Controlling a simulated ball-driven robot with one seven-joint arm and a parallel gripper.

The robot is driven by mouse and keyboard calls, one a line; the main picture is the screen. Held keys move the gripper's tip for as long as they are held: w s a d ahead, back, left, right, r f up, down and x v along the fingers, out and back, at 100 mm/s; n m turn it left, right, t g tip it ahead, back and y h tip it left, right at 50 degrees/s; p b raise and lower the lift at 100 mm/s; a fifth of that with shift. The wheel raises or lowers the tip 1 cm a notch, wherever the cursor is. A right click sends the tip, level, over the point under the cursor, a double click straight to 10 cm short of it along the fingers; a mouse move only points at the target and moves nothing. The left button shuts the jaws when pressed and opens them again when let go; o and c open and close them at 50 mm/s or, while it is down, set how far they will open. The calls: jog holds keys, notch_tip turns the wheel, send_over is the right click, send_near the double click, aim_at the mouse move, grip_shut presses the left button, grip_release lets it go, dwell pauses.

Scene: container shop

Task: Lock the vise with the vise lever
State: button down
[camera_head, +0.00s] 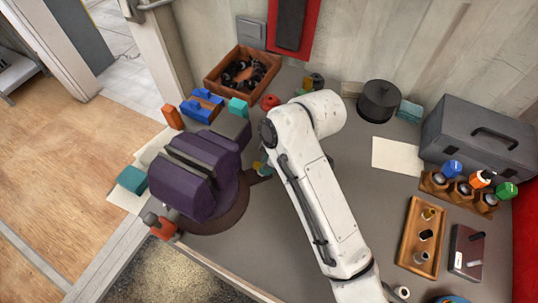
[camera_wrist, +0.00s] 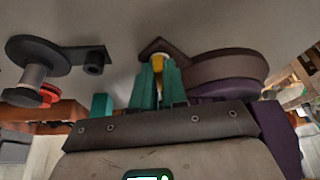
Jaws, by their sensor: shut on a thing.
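The purple vise (camera_head: 200,175) stands on a round brown base (camera_head: 222,218) at the left front of the workbench. In the wrist view its purple body (camera_wrist: 280,135) and brown base (camera_wrist: 230,68) are at the right. A brown lug (camera_wrist: 155,47) sticks out from the base. My gripper (camera_head: 259,168) is low beside the vise's right side, partly hidden by my arm. In the wrist view its teal fingers (camera_wrist: 158,82) are shut on a small yellow piece (camera_wrist: 156,61) at the lug, which looks like the vise lever. Most of that piece is hidden between the fingers.
A wooden crate (camera_head: 216,86) of dark parts, blue blocks (camera_head: 201,106) and a teal block (camera_head: 237,107) lie behind the vise. A black round pot (camera_head: 378,101), a grey toolbox (camera_head: 478,140) and a wooden tray (camera_head: 412,268) stand right. The bench middle is mostly clear beside my arm.

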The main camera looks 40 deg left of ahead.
jog(key=m, duration=0.1)
jog(key=m+t+p, duration=0.1)
jog(key=m, duration=0.1)
jog(key=shift+s+r+m+y, duration=0.1)
jog(key=shift+s+m+y, duration=0.2)
jog(key=shift+m, duration=0.1)
jog(key=m+t, duration=0.1)
jog(key=m, duration=0.2)
jog(key=shift+s+t+p, duration=0.25)
jog(key=shift+t+p, duration=0.05)
jog(key=shift+t, duration=0.1)
jog(key=m+t, duration=0.1)
jog(key=m, duration=0.3)
jog(key=shift+s, duration=0.2)
jog(key=shift+s+a+m+t+h, duration=0.15)
jog(key=shift+m+t+h, duration=0.5)
jog(key=shift+m, duration=0.95)
jog(key=c, duration=1.2)
grip_release()
jog(key=shift+o, duration=0.2)
jog(key=b+v, duration=0.1)
jog(key=v, duration=0.9)
jog(key=shift+s+r, duration=0.2)
jog(key=shift+r, duration=0.15)
